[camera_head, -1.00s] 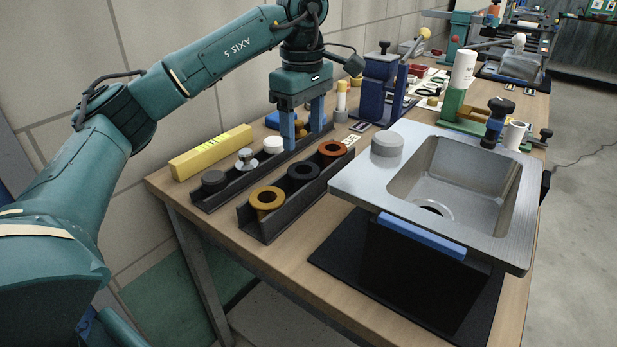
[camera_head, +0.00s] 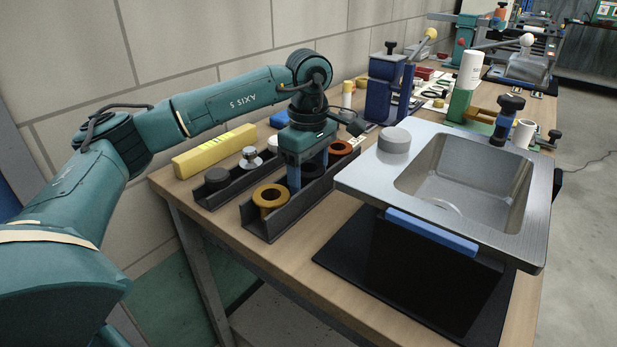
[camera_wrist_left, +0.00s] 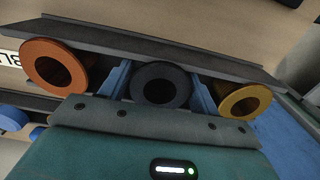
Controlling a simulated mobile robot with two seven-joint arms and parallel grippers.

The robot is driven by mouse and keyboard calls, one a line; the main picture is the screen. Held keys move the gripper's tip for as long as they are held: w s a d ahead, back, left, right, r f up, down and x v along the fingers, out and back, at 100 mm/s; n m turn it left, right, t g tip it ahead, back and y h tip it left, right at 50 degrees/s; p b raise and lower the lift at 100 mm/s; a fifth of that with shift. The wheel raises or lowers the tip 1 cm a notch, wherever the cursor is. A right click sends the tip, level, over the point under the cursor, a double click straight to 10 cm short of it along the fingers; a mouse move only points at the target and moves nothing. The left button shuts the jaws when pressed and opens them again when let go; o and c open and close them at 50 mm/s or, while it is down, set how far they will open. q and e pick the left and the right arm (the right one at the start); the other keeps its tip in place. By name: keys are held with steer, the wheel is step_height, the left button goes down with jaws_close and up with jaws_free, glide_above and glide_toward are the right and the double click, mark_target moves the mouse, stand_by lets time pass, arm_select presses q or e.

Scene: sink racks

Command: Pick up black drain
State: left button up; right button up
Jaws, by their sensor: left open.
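The black drain (camera_wrist_left: 160,84) is a dark ring in the middle of the front rack (camera_head: 262,228), between an orange-brown drain (camera_wrist_left: 54,67) and a yellow drain (camera_wrist_left: 245,102). The yellow drain also shows in the head view (camera_head: 270,198), as does the orange-brown one (camera_head: 340,148). My left gripper (camera_head: 307,180) is open, pointing down over the rack's middle. In the left wrist view, its blue fingers (camera_wrist_left: 160,88) stand on either side of the black drain; I cannot tell whether they touch it. In the head view the gripper mostly hides this drain. My right gripper is not in view.
A second rack (camera_head: 235,188) behind holds a dark grey cap (camera_head: 217,177) and a metal strainer (camera_head: 250,158). A yellow box (camera_head: 214,151) lies near the wall. The steel sink (camera_head: 462,185) with a grey puck (camera_head: 394,139) stands close at the right.

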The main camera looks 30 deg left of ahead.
arm_select(q)
steer(key=shift+c, duration=0.4)
steer(key=c, duration=0.7)
steer(key=shift+o, duration=0.2)
steer(key=shift+r, duration=0.1)
